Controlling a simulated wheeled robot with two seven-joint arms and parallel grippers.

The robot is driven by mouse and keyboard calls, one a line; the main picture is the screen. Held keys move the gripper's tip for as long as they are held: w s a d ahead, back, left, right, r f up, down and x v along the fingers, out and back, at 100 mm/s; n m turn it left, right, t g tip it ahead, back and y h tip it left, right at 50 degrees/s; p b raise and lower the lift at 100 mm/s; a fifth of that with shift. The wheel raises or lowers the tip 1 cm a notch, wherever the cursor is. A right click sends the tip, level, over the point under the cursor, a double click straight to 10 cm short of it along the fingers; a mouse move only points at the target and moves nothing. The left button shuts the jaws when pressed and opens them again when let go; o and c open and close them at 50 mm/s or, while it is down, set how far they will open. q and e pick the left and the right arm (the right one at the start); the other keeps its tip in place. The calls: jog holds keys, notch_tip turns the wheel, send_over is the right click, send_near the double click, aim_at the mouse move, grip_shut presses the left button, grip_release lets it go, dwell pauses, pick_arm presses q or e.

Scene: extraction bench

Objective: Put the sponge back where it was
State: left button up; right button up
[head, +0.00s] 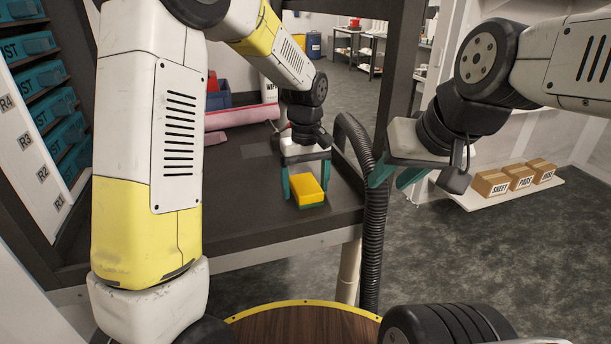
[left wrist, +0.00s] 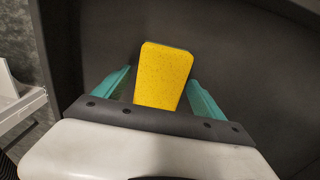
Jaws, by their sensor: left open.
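The sponge (head: 307,188) is a yellow block with a green underside. It lies on the dark bench top (head: 240,215) near the bench's front right corner. My left gripper (head: 305,180) is over the sponge with its green fingers open, one on each side. In the left wrist view the sponge (left wrist: 163,78) lies between the open fingers (left wrist: 160,88), with a gap visible on both sides. My right gripper (head: 395,180) hangs in the air to the right of the bench, its green fingers apart and nothing between them.
A grey patch (head: 256,149) and a pink roll (head: 240,117) lie behind on the bench. A black corrugated hose (head: 374,230) runs down the bench's right side. A rack with teal boxes (head: 52,108) stands at left. Small cardboard boxes (head: 521,177) sit on a low shelf at right.

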aim_at(306, 183)
pick_arm(q)
notch_tip(306, 183, up, 12)
jog(key=s+a+r+m+t+h, duration=0.25)
jog(key=s+a+r, duration=0.25)
jog(key=s+a, duration=0.5)
jog(key=s+a+f+m+t, duration=0.1)
jog(key=s+a+f+t, duration=0.1)
jog(key=s, duration=0.7)
jog(key=shift+s+a+m+t, duration=0.35)
jog(key=shift+a+t, duration=0.5)
jog(key=shift+a, duration=0.25)
